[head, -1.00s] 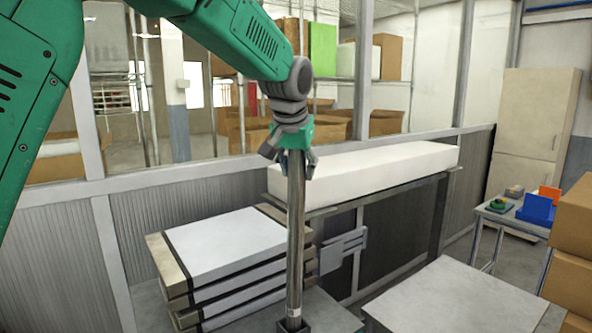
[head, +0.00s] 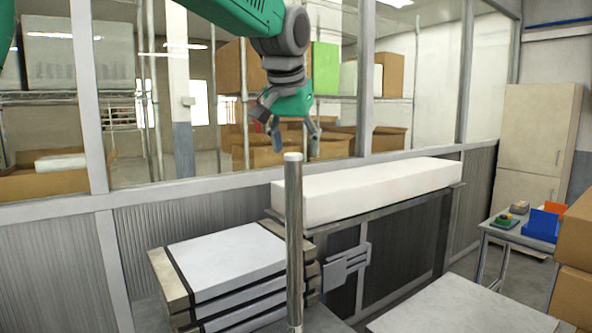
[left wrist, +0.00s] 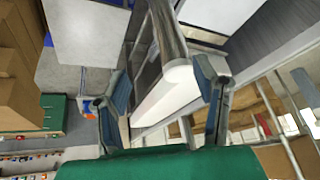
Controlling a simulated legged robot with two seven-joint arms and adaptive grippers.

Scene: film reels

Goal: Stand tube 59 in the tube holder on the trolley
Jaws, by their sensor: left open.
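The tube (head: 294,240), a long grey metal pole with a pale top end, stands upright in the head view. Its lower end is cut off by the bottom of the picture, so the holder does not show there. A pale label band is near its foot; I cannot read a number. My left gripper (head: 294,143) is open and empty, just above the tube's top and apart from it. In the left wrist view the tube (left wrist: 168,38) runs away between the open fingers (left wrist: 165,100), its pale end nearest. My right gripper is not in view.
A long white block (head: 370,188) lies on a ledge behind the tube. A stack of pale slabs (head: 228,260) is left of it. A pale flat surface (head: 445,305) is at front right. A small table (head: 505,225) and cardboard boxes (head: 575,235) stand at the right.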

